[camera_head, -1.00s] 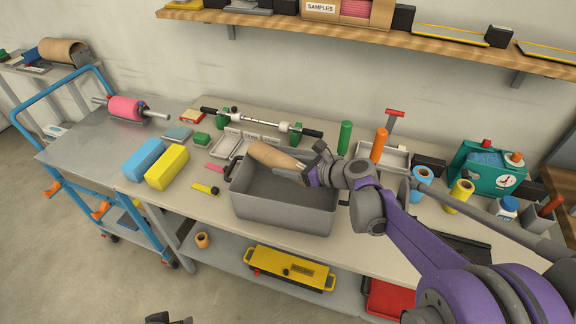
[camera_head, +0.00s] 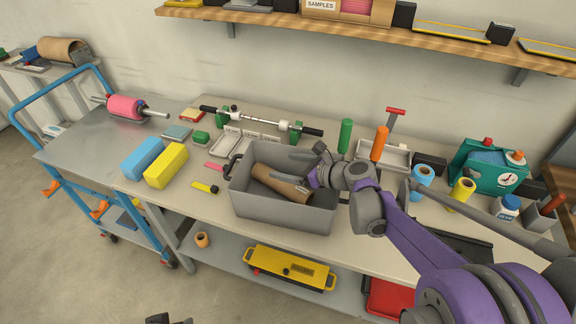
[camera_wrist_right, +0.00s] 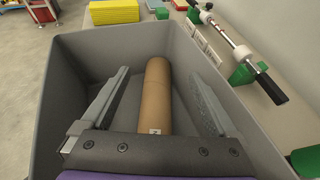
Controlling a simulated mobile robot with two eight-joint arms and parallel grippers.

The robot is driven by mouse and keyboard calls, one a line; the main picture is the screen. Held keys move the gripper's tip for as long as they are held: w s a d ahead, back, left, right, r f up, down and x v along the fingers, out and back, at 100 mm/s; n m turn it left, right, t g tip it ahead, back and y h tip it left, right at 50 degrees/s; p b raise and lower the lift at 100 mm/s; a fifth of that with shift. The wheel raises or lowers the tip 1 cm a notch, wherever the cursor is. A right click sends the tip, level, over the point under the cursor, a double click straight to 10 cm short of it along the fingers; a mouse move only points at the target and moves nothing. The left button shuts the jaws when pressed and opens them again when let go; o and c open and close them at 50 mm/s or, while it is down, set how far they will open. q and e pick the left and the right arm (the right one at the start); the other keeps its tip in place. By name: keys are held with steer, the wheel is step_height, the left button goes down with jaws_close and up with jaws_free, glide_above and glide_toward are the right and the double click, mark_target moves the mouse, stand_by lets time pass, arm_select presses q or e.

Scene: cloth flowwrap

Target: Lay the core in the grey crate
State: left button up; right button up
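The core, a brown cardboard tube (camera_head: 283,185), lies in the grey crate (camera_head: 262,212) on the bench. In the right wrist view the core (camera_wrist_right: 157,92) rests on the crate floor, and the crate's walls (camera_wrist_right: 62,95) stand around it. My right gripper (camera_head: 297,164) is above the core inside the crate's mouth. In the wrist view the fingers of my right gripper (camera_wrist_right: 155,100) are spread wide on both sides of the core, with gaps to it. At the bottom edge of the head view a dark piece shows that may be my left gripper (camera_head: 168,319); its fingers are unclear.
A roller bar on green stands (camera_head: 262,120) and white trays (camera_head: 238,142) are behind the crate. Blue (camera_head: 143,158) and yellow (camera_head: 167,165) blocks lie to its left. Green (camera_head: 345,136) and orange (camera_head: 379,143) cylinders stand behind right. A wooden shelf (camera_head: 380,34) hangs above.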

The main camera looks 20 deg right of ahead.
steer(key=shift+r, duration=0.2)
steer(key=shift+s+d+r+p, duration=0.2)
steer(key=shift+r+p, duration=0.1)
steer(key=shift+r, duration=0.05)
steer(key=shift+s+d+r+p, duration=0.15)
steer(key=shift+r+p, duration=0.1)
steer(key=shift+r, duration=0.1)
steer(key=v, duration=1.1)
